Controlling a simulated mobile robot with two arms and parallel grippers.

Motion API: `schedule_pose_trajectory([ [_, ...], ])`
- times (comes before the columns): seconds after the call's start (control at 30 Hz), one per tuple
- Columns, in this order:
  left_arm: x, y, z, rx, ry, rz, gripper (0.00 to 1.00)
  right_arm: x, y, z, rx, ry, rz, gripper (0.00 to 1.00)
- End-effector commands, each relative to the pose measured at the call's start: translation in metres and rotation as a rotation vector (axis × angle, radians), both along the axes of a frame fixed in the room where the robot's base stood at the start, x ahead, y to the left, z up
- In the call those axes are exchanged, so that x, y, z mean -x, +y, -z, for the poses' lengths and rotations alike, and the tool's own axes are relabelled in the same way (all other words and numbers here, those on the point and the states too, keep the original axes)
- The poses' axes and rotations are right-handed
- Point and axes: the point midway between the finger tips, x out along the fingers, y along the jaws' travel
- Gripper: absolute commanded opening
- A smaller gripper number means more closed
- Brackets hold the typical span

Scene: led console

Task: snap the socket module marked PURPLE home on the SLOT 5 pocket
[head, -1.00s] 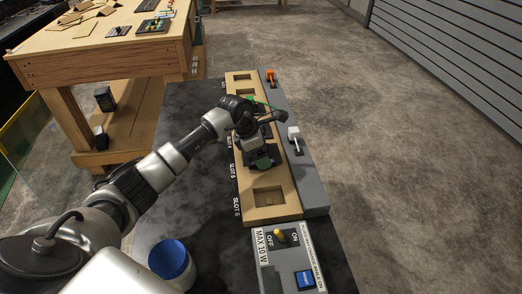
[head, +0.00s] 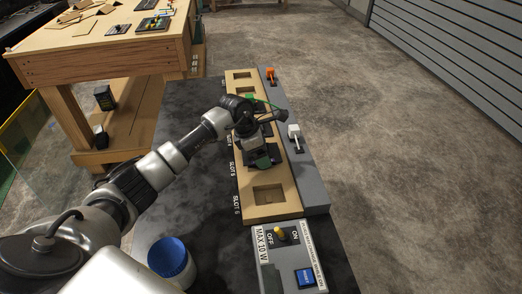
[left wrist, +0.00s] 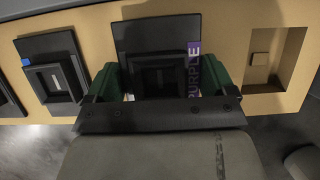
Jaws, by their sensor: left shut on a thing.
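The black socket module marked PURPLE (left wrist: 157,36) is a square plate with a raised frame, its purple label on the right side in the left wrist view. My left gripper (left wrist: 160,80) is shut on it, with a green finger on either side. In the head view my left gripper (head: 262,157) is over the tan board (head: 292,207), beside the SLOT 5 lettering (head: 233,171). The arm and gripper hide the SLOT 5 pocket and most of the module. I cannot tell whether the module is fully seated. My right gripper is out of view.
The SLOT 6 pocket (head: 269,194) is empty. Another black module with a blue mark (left wrist: 50,66) sits left of the held one. A grey rail carries a white lever (head: 294,133) and an orange lever (head: 270,74). A blue-lidded jar (head: 170,257) stands near the front.

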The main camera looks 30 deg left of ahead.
Motion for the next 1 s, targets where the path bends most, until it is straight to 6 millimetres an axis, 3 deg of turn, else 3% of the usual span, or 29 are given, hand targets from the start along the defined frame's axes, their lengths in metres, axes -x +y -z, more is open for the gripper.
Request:
schedule_pose_trajectory([
  [0.93,0.001,-0.0002,0.0088,-0.001,0.005,0.0,0.57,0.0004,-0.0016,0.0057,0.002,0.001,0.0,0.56],
  [0.97,0.0011,-0.0002,0.0091,-0.001,0.005,0.0,0.89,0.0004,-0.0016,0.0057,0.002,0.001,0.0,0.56],
  [1.0,0.0012,-0.0003,0.0093,-0.002,0.006,0.001,0.95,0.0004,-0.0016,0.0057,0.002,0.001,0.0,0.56],
])
